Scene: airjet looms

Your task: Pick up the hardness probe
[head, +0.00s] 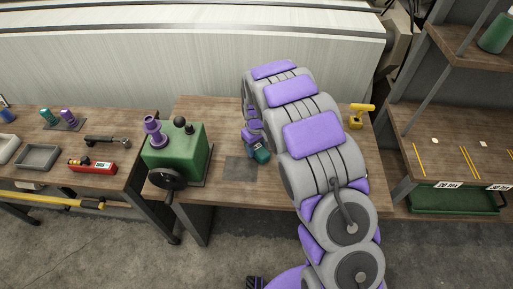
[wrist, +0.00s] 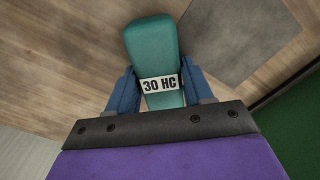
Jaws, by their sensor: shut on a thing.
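The hardness probe appears to be the teal-green block with a white "30 HC" label, seen in the wrist view (wrist: 154,45). My gripper (wrist: 161,88) has its two blue fingers on either side of the block and is shut on it. In the head view the teal block (head: 261,154) shows at the end of my arm, over the middle table. My gripper (head: 253,142) is partly hidden there behind my arm. I cannot tell whether the block touches the table.
A green machine with a handwheel (head: 175,150) stands just left of my gripper. A grey square plate (head: 240,169) lies beside the block. A yellow tool (head: 358,115) is at the table's right. Left bench holds a red device (head: 92,167) and grey tray (head: 37,157). Shelves stand right.

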